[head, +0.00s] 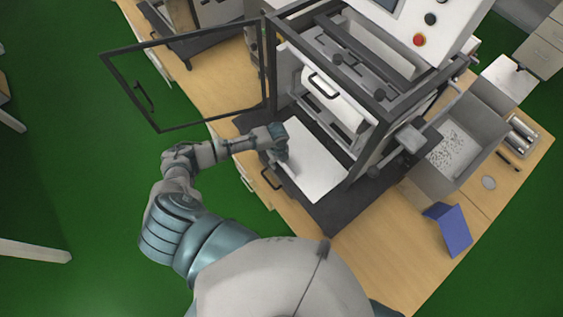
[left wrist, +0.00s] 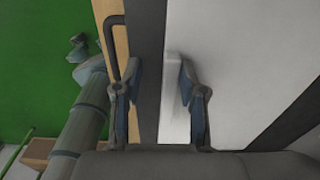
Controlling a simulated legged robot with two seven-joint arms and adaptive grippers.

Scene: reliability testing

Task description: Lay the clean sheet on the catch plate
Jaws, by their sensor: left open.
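A flat white sheet (head: 318,172) lies on the dark plate (head: 338,213) at the open front of the machine. I cannot tell whether a separate catch plate is under it. My left gripper (head: 284,158) is over the sheet's left edge, with its fingers pointing down. In the left wrist view the open fingers (left wrist: 158,105) straddle that edge: one is over the dark border (left wrist: 147,60), the other over the white surface (left wrist: 245,70). A brighter strip shows along the edge between them. Whether the fingers touch the sheet is not clear. My right gripper is in neither view.
The machine's framed door (head: 190,122) stands open to the left, close to my left arm. A white roll (head: 335,97) sits inside the machine above the sheet. A grey bin (head: 455,150) and a blue folded piece (head: 452,229) are on the bench (head: 392,262) at right.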

